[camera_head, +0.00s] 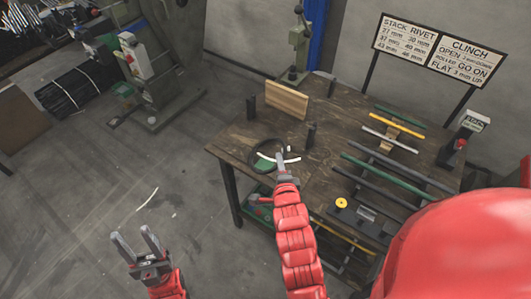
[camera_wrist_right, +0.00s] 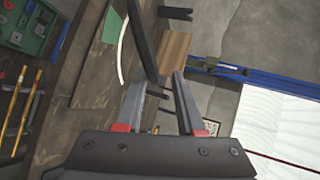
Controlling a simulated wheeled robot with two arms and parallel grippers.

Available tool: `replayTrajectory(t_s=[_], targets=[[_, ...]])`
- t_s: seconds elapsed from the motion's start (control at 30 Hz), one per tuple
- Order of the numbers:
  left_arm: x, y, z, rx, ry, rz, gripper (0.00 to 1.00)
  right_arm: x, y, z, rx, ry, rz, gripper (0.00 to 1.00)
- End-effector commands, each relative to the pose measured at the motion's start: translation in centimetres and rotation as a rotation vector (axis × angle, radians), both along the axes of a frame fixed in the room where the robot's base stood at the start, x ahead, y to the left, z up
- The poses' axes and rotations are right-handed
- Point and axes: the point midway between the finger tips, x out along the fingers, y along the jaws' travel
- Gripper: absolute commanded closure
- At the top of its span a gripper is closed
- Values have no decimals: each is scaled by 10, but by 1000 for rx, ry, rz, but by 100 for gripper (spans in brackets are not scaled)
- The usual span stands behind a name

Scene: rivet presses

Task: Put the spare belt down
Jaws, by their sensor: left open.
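A dark ring-shaped belt (camera_head: 250,160) appears at the left part of the wooden table (camera_head: 235,140), with green and a white curved strip showing inside its outline. My right gripper (camera_head: 283,158) is over the ring's right side. In the right wrist view its fingers (camera_wrist_right: 168,80) stand apart with a visible gap. A dark band (camera_wrist_right: 143,40), likely part of the belt, reaches close to the left fingertip; I cannot tell whether they touch. My left gripper (camera_head: 138,240) is open and empty, off the table at the lower left.
A wooden block (camera_head: 287,100) and a dark upright post (camera_head: 310,135) stand close behind the right gripper. Several bars (camera_head: 395,132) lie across racks on the table's right side. A green press (camera_head: 298,45) stands behind.

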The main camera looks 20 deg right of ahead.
Motion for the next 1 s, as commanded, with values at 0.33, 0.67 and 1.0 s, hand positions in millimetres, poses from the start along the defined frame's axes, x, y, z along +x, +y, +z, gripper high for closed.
replayTrajectory(t_s=[0.33,0.67,1.0], targets=[[0,0,1,0,0,0,50,-7,1,2,-1,2,-2,63],[0,0,48,0,0,0,50,-22,5,54,2,3,0,63],[0,0,77,0,0,0,50,-35,7,74,-2,3,-1,63]])
